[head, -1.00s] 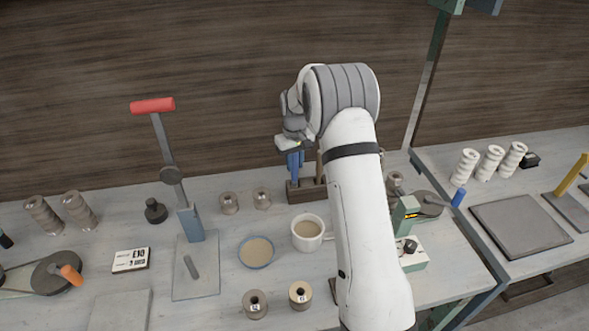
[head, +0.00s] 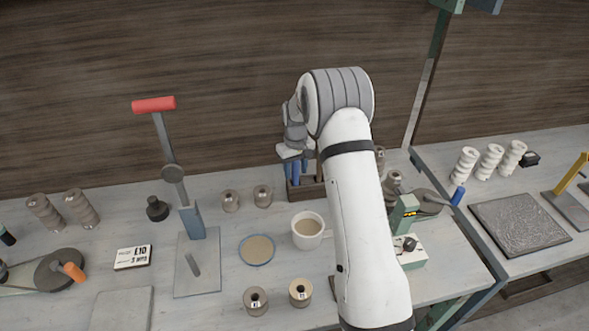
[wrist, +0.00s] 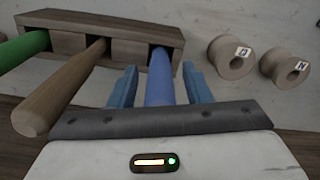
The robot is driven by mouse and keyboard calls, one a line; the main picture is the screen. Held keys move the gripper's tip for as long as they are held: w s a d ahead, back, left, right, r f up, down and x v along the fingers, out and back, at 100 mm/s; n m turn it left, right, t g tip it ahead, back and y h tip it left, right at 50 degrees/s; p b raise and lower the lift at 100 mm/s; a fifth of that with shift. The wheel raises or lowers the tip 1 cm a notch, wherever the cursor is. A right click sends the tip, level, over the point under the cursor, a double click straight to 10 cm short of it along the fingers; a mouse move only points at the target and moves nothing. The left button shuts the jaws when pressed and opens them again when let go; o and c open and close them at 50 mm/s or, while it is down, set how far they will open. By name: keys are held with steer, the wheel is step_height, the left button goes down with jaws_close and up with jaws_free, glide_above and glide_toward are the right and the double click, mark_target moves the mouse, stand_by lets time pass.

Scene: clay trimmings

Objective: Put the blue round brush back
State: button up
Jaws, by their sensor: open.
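The blue round brush shows as a blue handle (wrist: 159,78) standing in the end slot of a dark wooden rack in the wrist view. The rack (head: 308,191) stands at the back of the bench in the head view; it also shows in the wrist view (wrist: 75,20). My gripper (wrist: 160,88) is open, with one blue finger on each side of the handle and a gap visible on both sides. In the head view my gripper (head: 297,172) is above the rack, partly hidden by my arm. The brush's lower end is hidden in the slot.
A green handle (wrist: 22,48) and a wooden handle (wrist: 60,90) stand in the other slots. Two spools (wrist: 232,58) are beside the rack. A mug (head: 308,231) and a dish (head: 257,250) are in front. A red-handled lever press (head: 190,225) stands left.

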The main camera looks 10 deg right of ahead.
step_height(320, 180, up, 12)
steer(key=shift+r+b, duration=0.1)
steer(key=shift+b, duration=1.05)
steer(key=s+r+m+t, duration=0.1)
steer(key=s+r, duration=0.5)
steer(key=s, duration=0.3)
steer(key=s+r+t, duration=0.1)
steer(key=s+r, duration=0.4)
steer(key=s, duration=0.4)
steer(key=s+f+m+t, duration=0.1)
steer(key=s+f, duration=0.1)
steer(key=s, duration=1.8)
steer(key=shift+s+a+f+m+t, duration=0.3)
steer(key=shift+s+m, duration=0.1)
steer(key=shift+f, duration=0.1)
